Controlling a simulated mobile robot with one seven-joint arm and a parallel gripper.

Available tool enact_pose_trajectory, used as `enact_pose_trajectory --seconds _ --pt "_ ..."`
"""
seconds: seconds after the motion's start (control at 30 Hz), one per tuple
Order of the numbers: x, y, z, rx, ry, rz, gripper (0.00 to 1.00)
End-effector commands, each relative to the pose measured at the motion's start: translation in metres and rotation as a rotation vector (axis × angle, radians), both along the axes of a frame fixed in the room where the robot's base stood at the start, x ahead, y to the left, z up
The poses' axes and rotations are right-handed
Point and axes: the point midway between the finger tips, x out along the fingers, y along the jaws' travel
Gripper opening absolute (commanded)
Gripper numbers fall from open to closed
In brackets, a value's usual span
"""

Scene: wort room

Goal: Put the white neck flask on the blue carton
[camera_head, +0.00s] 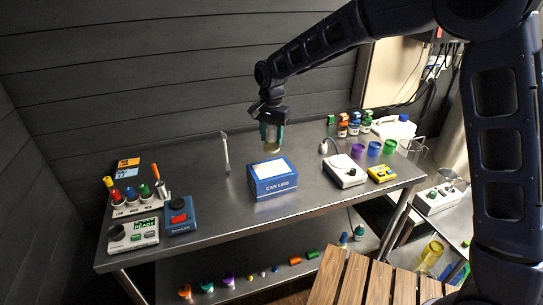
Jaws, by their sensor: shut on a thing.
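The blue carton (285,184), lettered "CAN LIDS", stands upright on the steel bench near its middle, with a pale patch on its top. My gripper (272,142) is above the carton, pointing down. It is shut on a small pale thing, which looks like the white neck flask (272,150); the fingers hide much of it. The flask's lower end shows just above the carton's back part in the picture. I cannot tell for sure how large the gap between them is.
On the steel bench (225,210), a white scale (345,172) and a yellow device (382,174) stand right of the carton. Coloured cups and bottles are behind them. A blue device (180,216) and several coloured-top bottles stand left. A thin upright stand (225,152) is behind.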

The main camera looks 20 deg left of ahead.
Motion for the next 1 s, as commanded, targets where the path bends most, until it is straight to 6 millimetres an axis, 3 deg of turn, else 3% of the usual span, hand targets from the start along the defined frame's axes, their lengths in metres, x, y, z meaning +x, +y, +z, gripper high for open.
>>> enact_pose_trajectory --seconds 0.13,0.47,0.7,1.0 --pt "0.000 0.000 -0.025 -0.002 0.001 -0.001 0.15" --pt "0.001 0.000 -0.048 -0.001 0.001 -0.001 0.15" --pt "0.000 0.000 -0.079 -0.002 0.001 0.000 0.15" --pt "0.000 0.000 -0.081 0.000 0.000 -0.001 0.15"
